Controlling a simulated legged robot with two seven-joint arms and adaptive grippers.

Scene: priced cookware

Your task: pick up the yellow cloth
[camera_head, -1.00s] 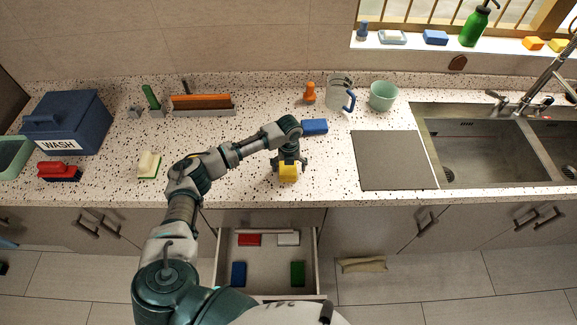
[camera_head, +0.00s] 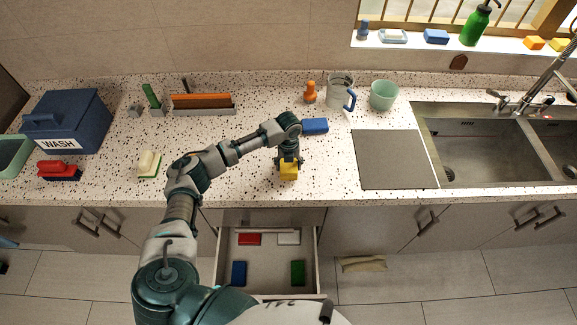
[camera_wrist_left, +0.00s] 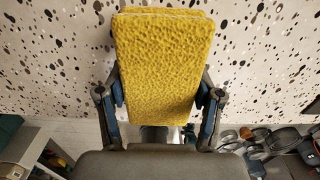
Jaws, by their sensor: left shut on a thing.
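The yellow cloth (camera_head: 289,174) shows as a thick, porous yellow block near the front edge of the speckled counter, above the open drawer. My left gripper (camera_head: 288,165) reaches down over it and is shut on it. In the left wrist view the yellow cloth (camera_wrist_left: 162,60) fills the upper middle, with one finger of the left gripper (camera_wrist_left: 160,95) against each side. I cannot tell whether it still touches the counter. My right gripper is not in view.
A blue block (camera_head: 315,126) lies just behind my gripper. A grey mat (camera_head: 395,160) and the sink (camera_head: 490,150) are to the right. Below, an open drawer (camera_head: 265,262) holds several coloured blocks. A sponge (camera_head: 149,164) and a red brush (camera_head: 59,170) are on the left.

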